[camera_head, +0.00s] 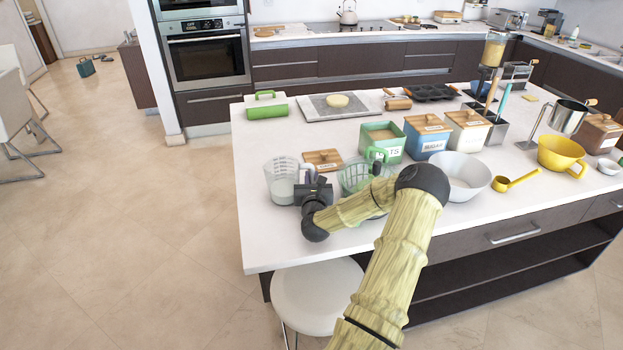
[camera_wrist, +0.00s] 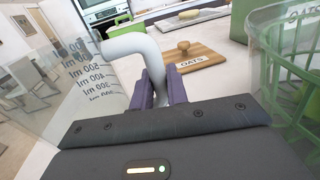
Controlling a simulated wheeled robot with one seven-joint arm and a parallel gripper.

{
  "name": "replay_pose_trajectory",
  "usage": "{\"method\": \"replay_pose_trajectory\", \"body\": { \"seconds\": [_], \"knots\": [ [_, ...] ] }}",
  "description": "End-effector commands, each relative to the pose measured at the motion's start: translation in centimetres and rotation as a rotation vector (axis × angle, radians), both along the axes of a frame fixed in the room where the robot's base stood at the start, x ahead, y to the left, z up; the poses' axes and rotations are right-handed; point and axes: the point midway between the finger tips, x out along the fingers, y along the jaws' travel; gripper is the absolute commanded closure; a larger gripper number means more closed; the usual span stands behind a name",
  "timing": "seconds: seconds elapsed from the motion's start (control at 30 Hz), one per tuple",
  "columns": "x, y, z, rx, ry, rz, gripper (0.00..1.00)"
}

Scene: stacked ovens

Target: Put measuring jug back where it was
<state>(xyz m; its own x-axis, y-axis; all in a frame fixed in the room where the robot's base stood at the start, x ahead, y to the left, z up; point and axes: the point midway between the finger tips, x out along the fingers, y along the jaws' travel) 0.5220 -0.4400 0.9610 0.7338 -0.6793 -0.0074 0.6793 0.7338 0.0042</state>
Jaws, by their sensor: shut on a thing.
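The clear measuring jug (camera_head: 281,184) stands near the left end of the white island top, or just above it; I cannot tell which. Its printed millilitre scale shows at the left of the wrist view (camera_wrist: 93,78). My gripper (camera_head: 316,186) is at the jug's right side, shut on its pale handle. In the wrist view the purple fingers (camera_wrist: 160,90) sit on both sides of the handle (camera_wrist: 143,48). The jug's base is hidden in the wrist view.
The wooden OATS lid (camera_head: 322,158) lies behind, and the open green canister (camera_head: 383,138) stands farther back. The island's left end (camera_head: 255,225) is bare.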

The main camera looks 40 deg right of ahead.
Motion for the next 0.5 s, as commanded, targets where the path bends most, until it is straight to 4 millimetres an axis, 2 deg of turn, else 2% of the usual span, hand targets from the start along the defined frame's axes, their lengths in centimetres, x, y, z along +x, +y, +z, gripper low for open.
{"method": "replay_pose_trajectory", "body": {
  "seconds": [0.33,0.37,0.4,0.43,0.5],
  "knots": [
    [0.05,0.01,-0.26,-0.002,-0.004,0.001,1.0],
    [0.03,0.03,-0.22,-0.001,-0.001,0.001,0.79],
    [0.03,0.03,-0.19,-0.001,-0.001,0.001,0.71],
    [0.03,0.03,-0.19,-0.001,-0.001,0.001,0.65],
    [0.03,0.03,-0.19,-0.001,-0.001,0.001,0.63]
  ]
}}
